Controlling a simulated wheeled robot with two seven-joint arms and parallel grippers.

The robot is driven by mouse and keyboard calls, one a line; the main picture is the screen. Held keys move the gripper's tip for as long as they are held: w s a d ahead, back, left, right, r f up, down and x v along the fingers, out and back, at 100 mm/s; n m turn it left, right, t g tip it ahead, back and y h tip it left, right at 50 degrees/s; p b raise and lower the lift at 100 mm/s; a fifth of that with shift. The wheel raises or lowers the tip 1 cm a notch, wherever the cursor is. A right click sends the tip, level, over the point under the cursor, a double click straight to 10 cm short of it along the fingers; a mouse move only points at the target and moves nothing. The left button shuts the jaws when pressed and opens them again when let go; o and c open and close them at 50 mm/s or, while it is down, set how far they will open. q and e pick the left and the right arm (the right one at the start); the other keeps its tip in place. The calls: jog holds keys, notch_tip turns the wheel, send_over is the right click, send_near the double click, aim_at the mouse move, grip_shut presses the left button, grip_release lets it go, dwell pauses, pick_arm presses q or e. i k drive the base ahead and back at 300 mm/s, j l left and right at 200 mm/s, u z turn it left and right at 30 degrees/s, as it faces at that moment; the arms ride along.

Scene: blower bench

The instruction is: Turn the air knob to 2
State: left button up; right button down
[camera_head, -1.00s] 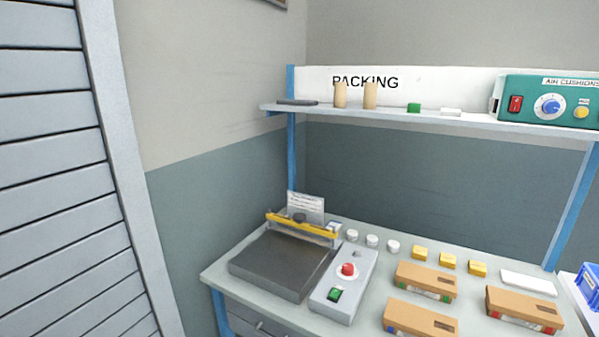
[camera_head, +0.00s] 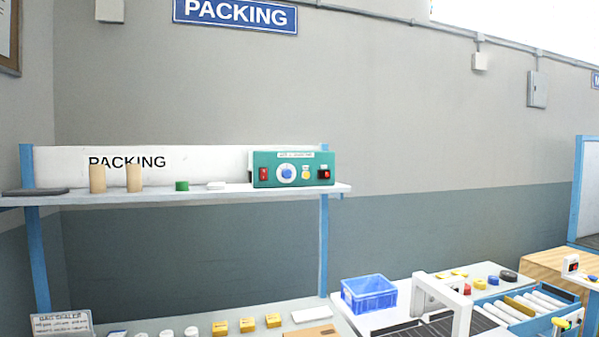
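The green air cushion machine (camera_head: 268,178) stands at the right end of the shelf above the packing bench. Its blue air knob (camera_head: 288,173) sits on a white dial in the middle of the front panel. The knob's setting and the dial numbers are too small to read. A red switch (camera_head: 263,174) is left of the knob; a yellow button (camera_head: 306,173) and a red button (camera_head: 325,174) on a dark block are to its right. Neither of my grippers is in view.
The shelf (camera_head: 225,194) also holds two tan cylinders, a green item (camera_head: 182,186) and a white one (camera_head: 217,186). Below are several yellow blocks on the bench. A blue crate (camera_head: 369,294) and a white-framed machine (camera_head: 443,293) stand to the right.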

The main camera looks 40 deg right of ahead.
aim_at(286, 173)
jog(key=z, duration=1.6)
